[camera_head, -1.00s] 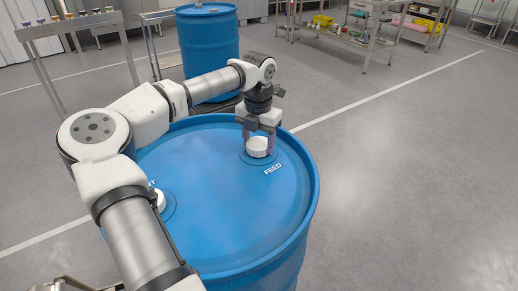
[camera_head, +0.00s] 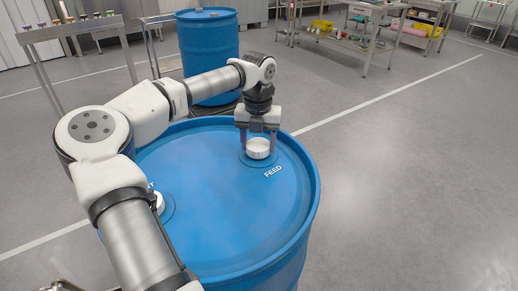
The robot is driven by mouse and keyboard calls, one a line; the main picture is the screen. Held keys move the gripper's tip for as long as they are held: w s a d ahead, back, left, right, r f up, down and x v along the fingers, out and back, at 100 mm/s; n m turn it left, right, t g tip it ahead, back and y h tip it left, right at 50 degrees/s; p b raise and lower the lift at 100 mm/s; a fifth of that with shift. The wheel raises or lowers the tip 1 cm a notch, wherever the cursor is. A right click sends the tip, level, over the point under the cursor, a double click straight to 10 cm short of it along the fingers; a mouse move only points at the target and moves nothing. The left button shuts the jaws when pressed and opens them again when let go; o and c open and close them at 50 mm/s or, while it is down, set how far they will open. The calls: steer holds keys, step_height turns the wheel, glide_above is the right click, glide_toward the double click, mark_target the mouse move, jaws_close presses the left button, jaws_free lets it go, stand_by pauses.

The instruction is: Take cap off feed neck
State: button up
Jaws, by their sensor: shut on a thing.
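A white ridged cap (camera_head: 258,149) sits at the feed neck on top of the large blue drum (camera_head: 225,225), beside the white word FEED. My gripper (camera_head: 257,146) points straight down over it, with one finger on each side, shut on the cap. The cap looks level and low against the lid. The neck under it is hidden, so I cannot tell whether the cap is raised. A second white cap (camera_head: 159,202) on the same lid is partly hidden by my arm, and so is its label, which ends in T.
Another blue drum (camera_head: 207,45) stands behind on a dark base. A narrow bench (camera_head: 70,27) with several small coloured items is at the back left. Shelved tables (camera_head: 345,38) with yellow bins stand at the back right. The grey floor on the right is clear.

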mark_target(258, 144)
steer(key=shift+r+p, duration=0.65)
steer(key=shift+r, duration=0.45)
steer(key=shift+r, duration=0.1)
step_height(258, 144, up, 5)
steer(key=p, duration=0.3)
steer(key=shift+p, duration=0.3)
steer(key=shift+a, duration=0.1)
